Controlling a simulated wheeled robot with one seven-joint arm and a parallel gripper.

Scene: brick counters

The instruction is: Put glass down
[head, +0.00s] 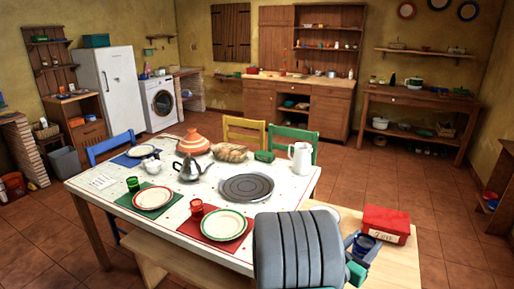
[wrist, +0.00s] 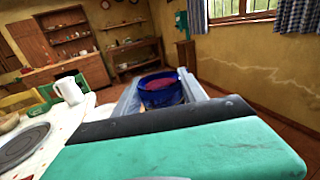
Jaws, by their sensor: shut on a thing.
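My gripper (head: 363,246) is shut on a dark blue glass (head: 366,241), at the right of the head view. In the wrist view the blue glass (wrist: 160,92) sits upright between the grey fingers (wrist: 162,97), with a reddish patch showing at its top. The glass is close to a light wooden surface (head: 405,265), near a red box (head: 386,222). I cannot tell whether the glass touches that surface. A green glass (head: 133,184) and a red glass (head: 196,208) stand on the white table (head: 105,182).
The table also holds plates on coloured mats, a kettle (head: 189,168), a dark round mat (head: 247,187), a bread basket (head: 230,152) and a white jug (head: 301,157). A bench (head: 180,262) runs along its near side. My arm hides part of the table's near right corner.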

